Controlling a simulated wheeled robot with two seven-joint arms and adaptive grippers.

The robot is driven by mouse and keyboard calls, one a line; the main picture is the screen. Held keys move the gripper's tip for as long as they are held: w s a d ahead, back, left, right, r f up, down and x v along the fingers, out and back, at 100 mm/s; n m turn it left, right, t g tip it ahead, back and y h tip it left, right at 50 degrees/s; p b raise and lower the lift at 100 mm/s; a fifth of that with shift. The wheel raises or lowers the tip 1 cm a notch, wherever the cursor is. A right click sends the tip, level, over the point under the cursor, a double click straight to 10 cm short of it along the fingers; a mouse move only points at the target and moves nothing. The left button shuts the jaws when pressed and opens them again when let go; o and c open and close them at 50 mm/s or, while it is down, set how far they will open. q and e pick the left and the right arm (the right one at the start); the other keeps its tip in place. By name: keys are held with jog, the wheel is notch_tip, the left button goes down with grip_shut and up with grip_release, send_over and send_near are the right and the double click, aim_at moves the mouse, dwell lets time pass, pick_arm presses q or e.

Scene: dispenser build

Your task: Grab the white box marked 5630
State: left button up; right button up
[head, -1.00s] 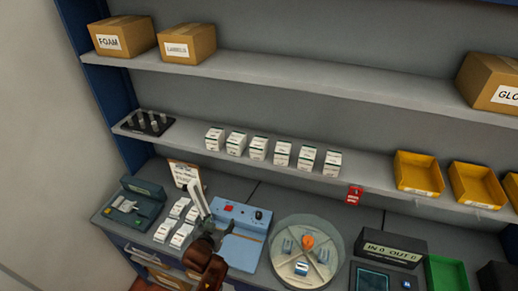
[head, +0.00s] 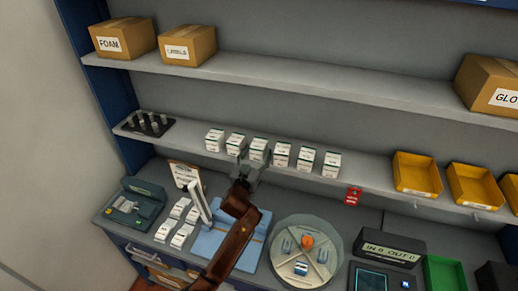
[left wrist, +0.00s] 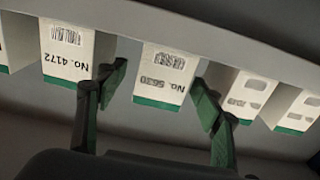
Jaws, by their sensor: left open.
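The white box marked 5630 (left wrist: 163,72), with a green band, stands on the middle shelf in a row of similar boxes. It looks upside down in the left wrist view. In the head view it appears to be the third box from the left (head: 259,144), partly covered by my gripper. My left gripper (head: 254,168) is open and empty at the shelf's front edge. In the left wrist view its fingertips (left wrist: 161,90) frame the box, one toward each side; I cannot tell whether they touch it. My right gripper is not in view.
A box marked 4172 (left wrist: 68,52) stands close beside it, with more white boxes along the shelf (head: 375,186). A red tag (head: 352,196) hangs on the shelf edge. Below are a blue device (head: 209,242) and a round turntable (head: 285,274). Yellow bins (head: 417,174) stand right.

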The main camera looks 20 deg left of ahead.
pick_arm(q)
jog(key=w, duration=0.3)
jog(key=shift+w+f+p, duration=0.1)
jog(key=shift+w+p, duration=0.05)
jog(key=shift+p, duration=0.15)
jog(key=shift+c, duration=0.5)
jog(key=c, duration=1.3)
